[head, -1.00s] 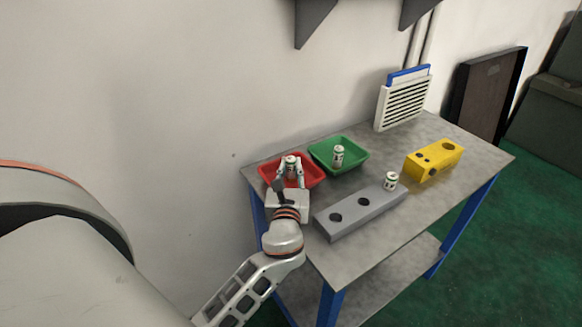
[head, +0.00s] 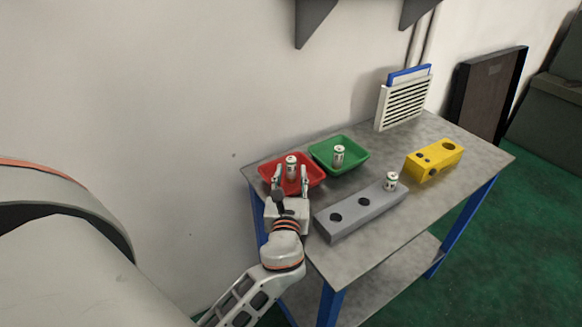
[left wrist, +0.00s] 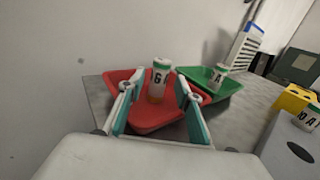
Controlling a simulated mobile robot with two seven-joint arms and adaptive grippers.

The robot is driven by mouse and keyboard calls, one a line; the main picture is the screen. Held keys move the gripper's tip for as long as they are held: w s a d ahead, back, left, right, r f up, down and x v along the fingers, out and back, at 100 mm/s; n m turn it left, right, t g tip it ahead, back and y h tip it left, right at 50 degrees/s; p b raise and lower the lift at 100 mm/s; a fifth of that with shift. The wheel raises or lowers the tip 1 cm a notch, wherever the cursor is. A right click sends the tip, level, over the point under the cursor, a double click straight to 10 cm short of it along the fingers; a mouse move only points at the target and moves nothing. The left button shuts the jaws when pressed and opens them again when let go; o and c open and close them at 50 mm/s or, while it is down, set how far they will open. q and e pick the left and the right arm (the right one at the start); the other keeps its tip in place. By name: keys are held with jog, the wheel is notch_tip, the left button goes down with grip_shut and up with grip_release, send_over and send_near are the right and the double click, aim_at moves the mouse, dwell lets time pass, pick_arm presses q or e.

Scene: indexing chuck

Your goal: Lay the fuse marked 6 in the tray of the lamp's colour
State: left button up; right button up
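A white fuse with green ends, marked 6 (left wrist: 158,78), stands upright in the red tray (left wrist: 150,120). In the head view the same fuse (head: 291,167) is in the red tray (head: 314,172) at the table's left end. My left gripper (head: 290,182) is open at the tray's near side, its fingers apart on both sides of the fuse and not seen touching it. It also shows open in the left wrist view (left wrist: 156,98). The green tray (head: 357,155) holds another upright fuse (head: 338,155). No lit lamp can be made out. My right gripper is not in view.
A grey block (head: 350,218) with two open holes holds a third fuse (head: 391,181) at its far right end. A yellow block (head: 433,160) with round dark openings stands further right. A louvred panel (head: 403,102) stands at the back. The table's front right is clear.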

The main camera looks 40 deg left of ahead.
pick_arm(q)
jog(key=v, duration=0.8)
jog(key=shift+s+d, duration=0.15)
jog(key=shift+s, duration=0.1)
jog(key=shift+s+d+r, duration=0.1)
jog(key=shift+s+r, duration=0.05)
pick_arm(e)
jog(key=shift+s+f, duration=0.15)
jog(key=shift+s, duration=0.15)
